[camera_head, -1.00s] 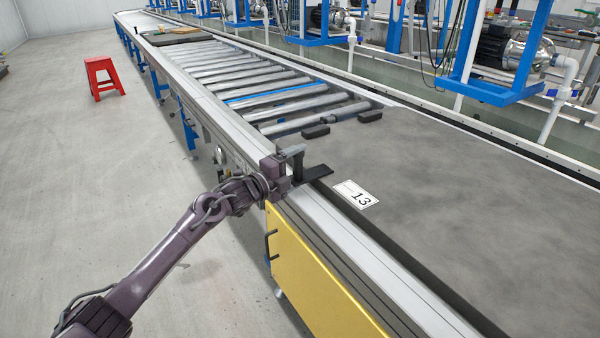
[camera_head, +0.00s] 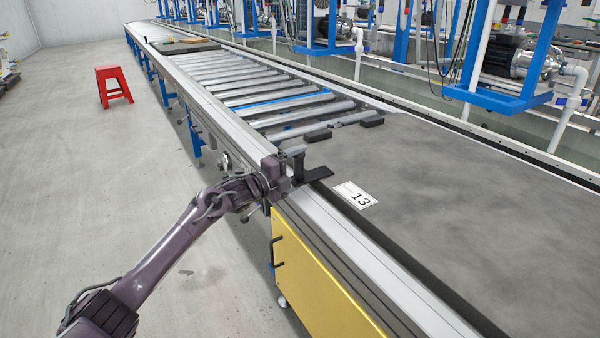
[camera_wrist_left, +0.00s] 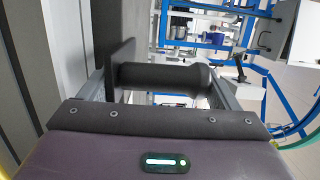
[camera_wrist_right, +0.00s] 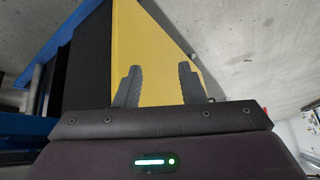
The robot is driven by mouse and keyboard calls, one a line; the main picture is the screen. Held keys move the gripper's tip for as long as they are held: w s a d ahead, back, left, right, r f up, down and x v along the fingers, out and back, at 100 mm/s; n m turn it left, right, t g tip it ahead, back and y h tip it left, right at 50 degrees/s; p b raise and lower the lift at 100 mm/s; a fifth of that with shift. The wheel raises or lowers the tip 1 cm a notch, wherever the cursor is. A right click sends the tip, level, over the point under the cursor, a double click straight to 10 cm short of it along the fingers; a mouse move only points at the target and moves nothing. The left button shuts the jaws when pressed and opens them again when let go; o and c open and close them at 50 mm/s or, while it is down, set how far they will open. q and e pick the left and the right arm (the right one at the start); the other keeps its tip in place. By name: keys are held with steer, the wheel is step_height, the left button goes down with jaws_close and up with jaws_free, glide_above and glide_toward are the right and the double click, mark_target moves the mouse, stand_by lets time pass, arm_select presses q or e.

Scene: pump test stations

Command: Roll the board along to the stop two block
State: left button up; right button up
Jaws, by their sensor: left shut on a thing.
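The board (camera_head: 470,215) is a large flat grey slab on the conveyor, with a white label "13" (camera_head: 356,195) near its left edge. My right gripper (camera_wrist_right: 158,85) is open and empty, facing a yellow panel. Two small black blocks (camera_head: 318,135) and (camera_head: 372,121) sit at the board's front edge; I cannot tell whether either is stop two.
Bare rollers (camera_head: 250,82) run ahead of the board, one with a blue stripe (camera_head: 283,99). A darker slab (camera_head: 186,46) lies farther along. A yellow panel (camera_head: 315,275) hangs below the near rail. A red stool (camera_head: 113,85) stands on open floor. Pump stands line the far side.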

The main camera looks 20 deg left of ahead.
arm_select(q)
steer(key=shift+w+a+f+b, duration=0.1)
steer(key=shift+w+a+b, duration=0.6)
steer(key=shift+a, duration=0.2)
steer(key=shift+w+a+b, duration=0.55)
steer(key=shift+a+b, duration=0.2)
steer(key=shift+a, duration=0.3)
steer(key=shift+w+a+r, duration=0.1)
steer(key=shift+a+r, duration=0.25)
steer(key=shift+r, duration=0.05)
steer(key=o, duration=1.7)
steer(key=shift+o, duration=1.1)
steer(key=shift+w+f, duration=0.2)
steer(key=shift+f, duration=0.1)
steer(key=shift+s, duration=0.1)
